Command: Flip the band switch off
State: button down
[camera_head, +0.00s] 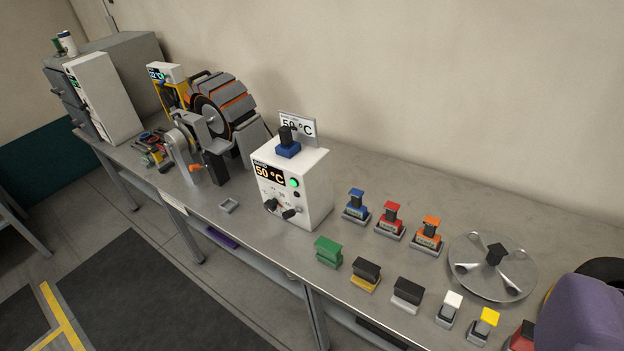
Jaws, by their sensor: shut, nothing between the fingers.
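A white control box (305,190) stands on the bench near the middle, with a lit "50 °C" display (269,174) and a glowing green light (294,183). Below them are a dark knob or lever (271,205) and a second one (290,213) to its right. Their markings are too small to read, so I cannot tell which is the band switch or its position. A blue-based block with a dark top (288,142) sits on the box. My gripper is not in view.
The tyre clamp machine (225,105) stands left of the box on the grey bench (375,270). Several coloured blocks lie to the right, near a round metal plate (515,275). A purple shape (585,315) fills the lower right corner.

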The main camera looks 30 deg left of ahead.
aim_at(291, 213)
jog(key=i+l+u, duration=0.15)
jog(key=i+u, duration=0.2)
jog(key=i, duration=0.15)
jog(key=i+l+u, duration=0.35)
jog(key=i, duration=0.15)
jog(key=i+l+u, duration=0.3)
jog(key=i, duration=0.15)
